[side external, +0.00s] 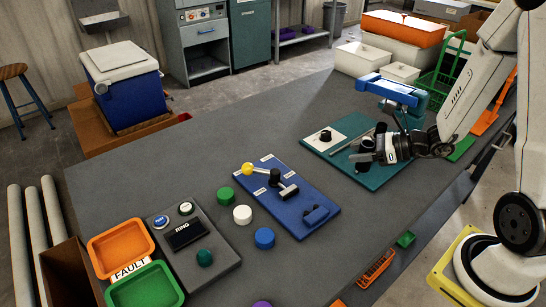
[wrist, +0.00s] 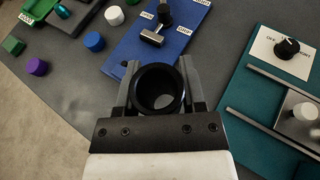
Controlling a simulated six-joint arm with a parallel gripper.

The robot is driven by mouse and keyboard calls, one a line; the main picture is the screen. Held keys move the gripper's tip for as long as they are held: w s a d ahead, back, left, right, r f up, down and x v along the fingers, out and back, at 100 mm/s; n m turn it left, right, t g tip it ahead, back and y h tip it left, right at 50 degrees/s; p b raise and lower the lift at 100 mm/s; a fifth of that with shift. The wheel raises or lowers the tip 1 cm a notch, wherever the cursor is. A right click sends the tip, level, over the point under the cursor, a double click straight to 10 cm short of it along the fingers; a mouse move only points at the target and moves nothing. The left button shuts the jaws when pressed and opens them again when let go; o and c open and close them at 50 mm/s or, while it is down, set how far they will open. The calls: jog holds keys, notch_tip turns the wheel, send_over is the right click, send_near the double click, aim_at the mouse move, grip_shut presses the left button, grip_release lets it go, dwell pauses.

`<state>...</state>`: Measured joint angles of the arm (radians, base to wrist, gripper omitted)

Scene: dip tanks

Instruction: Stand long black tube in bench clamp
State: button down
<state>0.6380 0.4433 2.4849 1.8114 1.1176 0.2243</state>
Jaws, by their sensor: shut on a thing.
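The black tube (wrist: 159,70) is between my gripper's fingers (wrist: 158,92) in the wrist view. Its round open end faces the camera, and its length is hidden. My gripper is shut on it. In the side view my gripper (side external: 368,150) is above the teal board (side external: 345,175), and the dark tube is hard to tell from the dark fingers. A blue and teal fixture (side external: 392,92), perhaps the bench clamp, stands behind the gripper at the bench's back right. I cannot tell its jaw opening.
A blue board (side external: 315,222) with a yellow-knobbed lever (side external: 248,169) lies left of the gripper. Several coloured pucks, a RING box (side external: 225,262), an orange tray (side external: 120,228) and a green tray (side external: 145,300) are at the front left. The back-left bench is clear.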

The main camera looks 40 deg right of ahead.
jog(key=shift+w+a+f+n+g+y, duration=0.7)
jog(key=shift+w+a+f, duration=0.5)
jog(key=shift+a, duration=0.9)
jog(key=shift+w+a+f+n+g+y, duration=0.5)
jog(key=shift+w+a+f+n, duration=0.65)
jog(key=shift+a, duration=0.95)
jog(key=shift+w+a+f+n+g+y, duration=0.35)
jog(key=shift+w+a+f+g+y, duration=0.45)
jog(key=shift+a+f, duration=1)
jog(key=shift+w+a+r, duration=0.1)
jog(key=shift+a+r, duration=0.15)
jog(key=shift+a, duration=0.05)
jog(key=shift+f, duration=1.7)
jog(key=shift+f, duration=0.2)
jog(key=shift+c, duration=0.9)
grip_release()
jog(key=shift+r, duration=0.15)
